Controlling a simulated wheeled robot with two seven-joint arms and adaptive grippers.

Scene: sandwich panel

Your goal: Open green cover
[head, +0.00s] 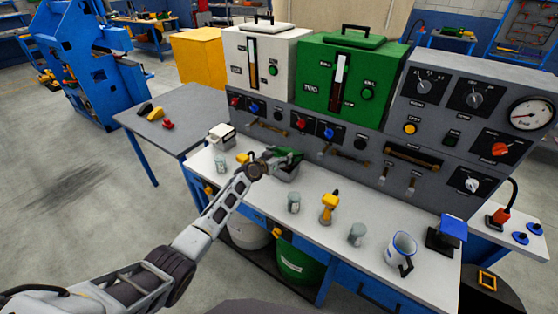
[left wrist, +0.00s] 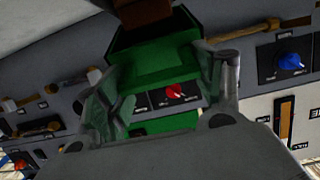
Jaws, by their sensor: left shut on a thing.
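A small green cover (head: 289,154) shows at a small grey box (head: 287,173) on the white worktop, left of the middle in the head view. My left gripper (head: 274,160) reaches it from the left and is shut on it. In the left wrist view the green cover (left wrist: 165,65) lies between the two fingers of my left gripper (left wrist: 165,88). The cover looks raised at the back of the box, but my gripper hides part of it, so its exact tilt is unclear. My right gripper is not in view.
A white tank (head: 262,50) and a large green tank (head: 348,75) stand on the grey control panel behind.

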